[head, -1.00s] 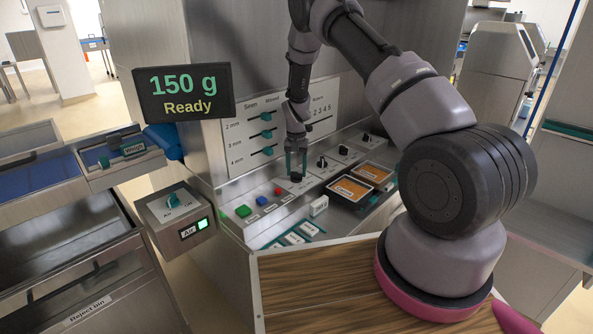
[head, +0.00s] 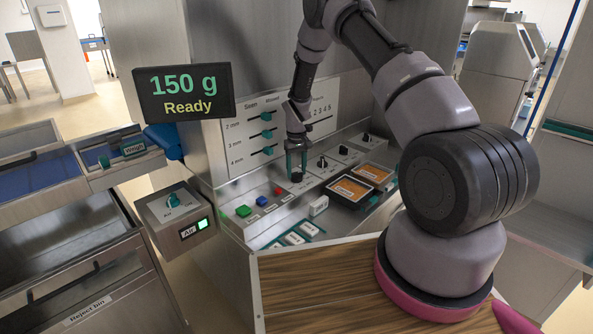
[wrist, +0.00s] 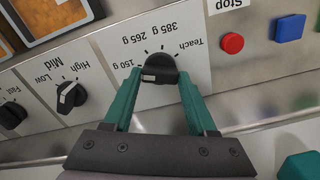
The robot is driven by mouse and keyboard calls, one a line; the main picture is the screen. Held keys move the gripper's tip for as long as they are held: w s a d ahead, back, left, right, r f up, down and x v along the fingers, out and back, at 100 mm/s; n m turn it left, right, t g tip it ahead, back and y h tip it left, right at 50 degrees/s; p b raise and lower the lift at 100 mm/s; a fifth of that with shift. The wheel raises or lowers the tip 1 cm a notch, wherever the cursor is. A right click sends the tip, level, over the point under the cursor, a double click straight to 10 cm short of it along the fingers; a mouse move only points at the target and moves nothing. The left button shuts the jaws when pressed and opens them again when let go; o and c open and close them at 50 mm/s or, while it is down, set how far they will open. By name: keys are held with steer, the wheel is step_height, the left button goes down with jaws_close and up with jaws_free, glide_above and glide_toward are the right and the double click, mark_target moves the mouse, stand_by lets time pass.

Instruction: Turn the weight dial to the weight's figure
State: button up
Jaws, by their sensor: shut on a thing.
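The weight dial (wrist: 160,66) is a black knob on a white plate with printed figures 150 g, 265 g, 385 g and Teach, upside down in the wrist view. Its white mark is at the knob's left side, on the side of the 150 g figure. My gripper (wrist: 158,82) has its teal fingers on either side of the knob, shut on it. In the head view my gripper (head: 297,168) points down over the weight dial (head: 297,178), partly hiding it. The display (head: 184,93) reads "150 g" and "Ready".
Beside the weight dial is another dial (wrist: 71,97) marked Low, Mid, High. A red Stop button (wrist: 232,43) and a blue button (wrist: 289,27) are on the other side. Orange-filled trays (head: 349,188) sit on the console near my arm.

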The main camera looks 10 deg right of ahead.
mark_target(297, 172)
stand_by(0.3)
steer(key=o, duration=1.4)
steer(key=shift+c, duration=0.2)
step_height(297, 172, up, 11)
steer(key=shift+f, duration=0.15)
